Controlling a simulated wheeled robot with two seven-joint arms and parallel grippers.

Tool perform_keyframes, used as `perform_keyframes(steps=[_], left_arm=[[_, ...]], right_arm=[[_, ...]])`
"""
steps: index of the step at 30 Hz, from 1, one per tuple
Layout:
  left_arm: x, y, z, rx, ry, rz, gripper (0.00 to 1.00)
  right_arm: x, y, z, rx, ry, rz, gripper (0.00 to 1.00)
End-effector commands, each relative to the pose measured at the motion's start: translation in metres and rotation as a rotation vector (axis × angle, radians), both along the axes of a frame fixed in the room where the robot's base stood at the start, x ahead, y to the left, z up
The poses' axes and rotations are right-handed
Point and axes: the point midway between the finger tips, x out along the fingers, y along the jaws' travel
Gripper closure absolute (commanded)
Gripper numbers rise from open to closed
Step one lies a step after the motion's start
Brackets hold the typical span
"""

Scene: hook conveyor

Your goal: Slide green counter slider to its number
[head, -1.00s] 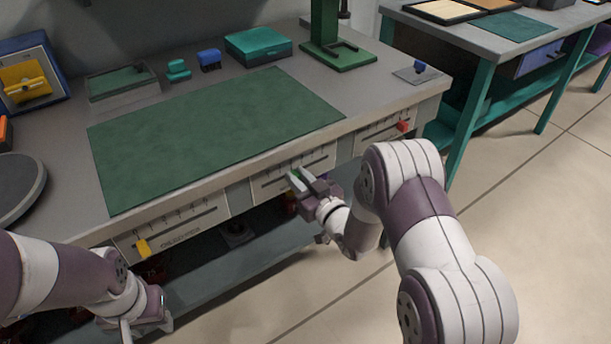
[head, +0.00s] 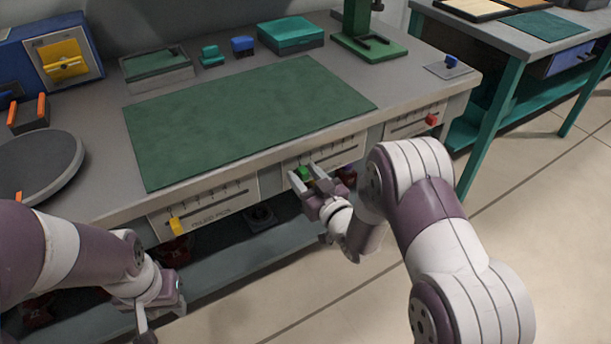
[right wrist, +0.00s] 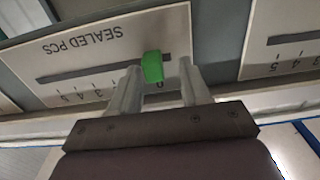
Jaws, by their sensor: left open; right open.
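The green counter slider (head: 304,172) sits on the slot of the middle front panel (head: 348,146), towards its left end. In the right wrist view the slider (right wrist: 153,67) is beside the 0 of the upside-down "SEALED PCS" panel (right wrist: 82,60). My right gripper (right wrist: 160,82) is open, with a finger on either side of the slider. The left finger in that view is close to it; I cannot tell if they touch. A clear gap lies on the other side. My left gripper (head: 152,318) is open, low at the lower left, away from the panels.
A yellow slider (head: 175,226) is on the left panel and a red one (head: 432,120) on the right panel. A green mat (head: 245,115) covers the bench top. A grey round plate (head: 40,165) is at the left. A lower shelf (head: 235,248) lies under the panels.

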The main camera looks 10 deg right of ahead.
Motion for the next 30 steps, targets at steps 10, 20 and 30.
perform_keyframes(steps=[10, 20, 30], left_arm=[[0.000, 0.000, 0.009, 0.000, 0.000, 0.000, 0.57], [0.000, 0.000, 0.012, 0.000, 0.000, 0.000, 0.57], [0.000, 0.000, 0.011, 0.000, 0.000, 0.000, 0.57]], right_arm=[[-0.067, -0.025, 0.001, 0.001, 0.004, -0.004, 0.53], [-0.118, -0.042, 0.000, 0.000, 0.001, 0.001, 0.53], [-0.119, -0.042, 0.000, 0.000, 0.001, 0.002, 0.53]])
